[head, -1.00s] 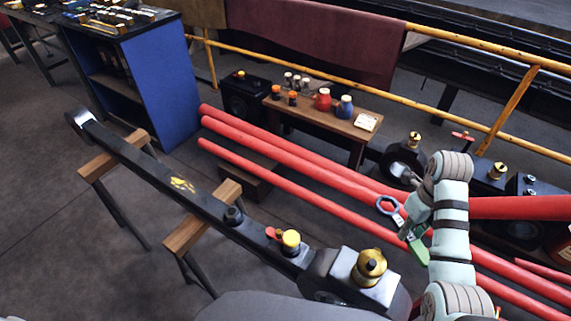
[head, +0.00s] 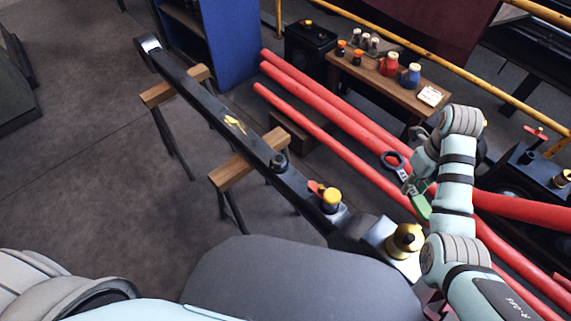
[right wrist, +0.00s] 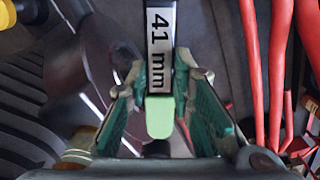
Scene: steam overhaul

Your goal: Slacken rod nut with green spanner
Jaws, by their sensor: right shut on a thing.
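The green spanner, with a dark ring end (head: 392,160) and a green handle end (head: 420,206), is held by my right gripper (head: 410,183). In the right wrist view my right gripper (right wrist: 160,85) is shut on the spanner's shaft, whose label (right wrist: 160,45) reads "41 mm"; its light green end (right wrist: 160,118) points down. A long dark rod (head: 205,97) lies on trestles. A dark nut-like fitting (head: 278,163) stands on it, left of the spanner and apart from it. My left gripper is out of view.
Red pipes (head: 335,130) run behind the rod. A yellow-topped cup (head: 331,200) and brass cap (head: 405,239) stand at the rod's near end. Wooden trestles (head: 240,172) support it. A bench (head: 390,85) holds cans.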

